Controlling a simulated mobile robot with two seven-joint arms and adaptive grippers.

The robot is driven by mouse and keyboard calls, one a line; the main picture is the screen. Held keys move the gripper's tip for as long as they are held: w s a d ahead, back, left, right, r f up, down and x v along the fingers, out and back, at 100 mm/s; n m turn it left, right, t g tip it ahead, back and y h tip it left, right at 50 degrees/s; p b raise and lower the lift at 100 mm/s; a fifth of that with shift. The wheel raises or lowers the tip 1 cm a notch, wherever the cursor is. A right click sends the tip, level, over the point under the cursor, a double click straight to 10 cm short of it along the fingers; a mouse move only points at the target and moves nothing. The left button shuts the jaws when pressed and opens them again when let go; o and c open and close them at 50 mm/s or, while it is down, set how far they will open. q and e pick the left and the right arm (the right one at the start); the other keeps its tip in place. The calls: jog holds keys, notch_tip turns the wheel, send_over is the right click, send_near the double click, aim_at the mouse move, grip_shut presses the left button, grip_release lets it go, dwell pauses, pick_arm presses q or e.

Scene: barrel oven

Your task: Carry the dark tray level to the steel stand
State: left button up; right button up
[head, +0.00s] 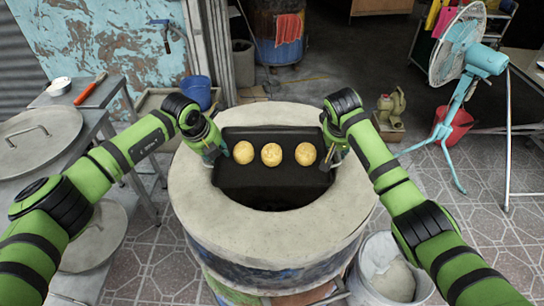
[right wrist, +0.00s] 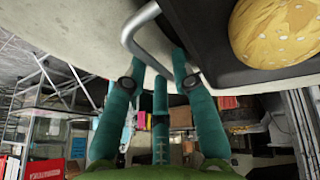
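The dark rectangular tray (head: 270,180) is at the mouth of the round barrel oven (head: 192,200) and looks level. I cannot tell whether it rests on anything. Three golden buns sit on it in a row: left (head: 243,152), middle (head: 271,155) and right (head: 305,154). My left gripper (head: 213,153) is at the tray's left edge, its fingertips partly hidden. My right gripper (head: 335,157) is at the right edge. In the right wrist view its teal fingers (right wrist: 158,65) are around the tray's metal handle (right wrist: 143,25); their grip is unclear. The steel stand cannot be identified with certainty.
Metal tables (head: 100,117) with a round lid (head: 40,129) stand at the left. A blue bucket (head: 196,92) is behind the oven, and a white bucket (head: 393,281) is at front right. A teal fan (head: 472,62) stands at right. Tiled floor lies between.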

pick_arm(q)
jog(key=shift+c, duration=0.4)
pick_arm(e)
jog(key=shift+c, duration=0.5)
pick_arm(q)
grip_shut()
pick_arm(e)
grip_shut()
pick_arm(q)
jog(key=shift+d+r, duration=0.1)
jog(key=shift+r, duration=0.1)
pick_arm(e)
jog(key=shift+r, duration=0.15)
